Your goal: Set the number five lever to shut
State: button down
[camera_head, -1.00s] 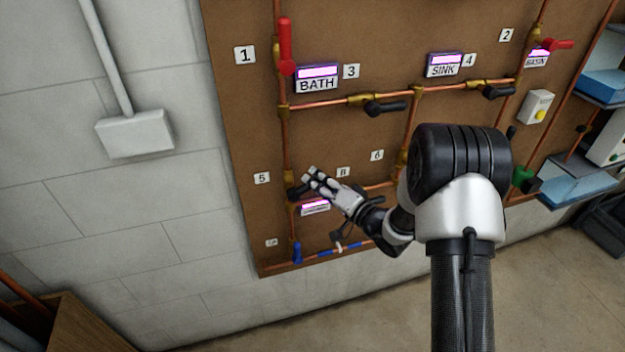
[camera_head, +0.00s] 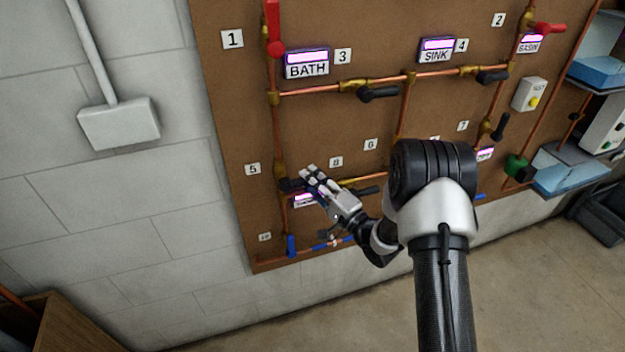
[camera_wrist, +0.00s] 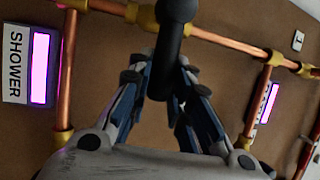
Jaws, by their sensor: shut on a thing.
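The number five label (camera_head: 252,169) sits on the brown board beside a vertical copper pipe. The black lever (camera_head: 288,185) next to it points right, roughly crosswise to that pipe, and is partly hidden by my fingers. My gripper (camera_head: 308,174) is shut on this lever. In the wrist view the black handle (camera_wrist: 172,45) runs down between my two fingers (camera_wrist: 160,82), with a brass valve (camera_wrist: 143,17) behind its upper end. The lit SHOWER display (camera_wrist: 40,68) shows at left there.
Label 8 (camera_head: 336,162) and another black lever (camera_head: 368,190) lie just right of my gripper. A blue lever (camera_head: 291,246) is below. A red lever (camera_head: 273,28) and the BATH display (camera_head: 306,63) are above. A grey box (camera_head: 118,123) is on the wall at left.

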jog(key=shift+r, duration=0.1)
jog(key=c, duration=1.4)
grip_release()
jog(key=shift+c, duration=0.2)
jog(key=v, duration=1.2)
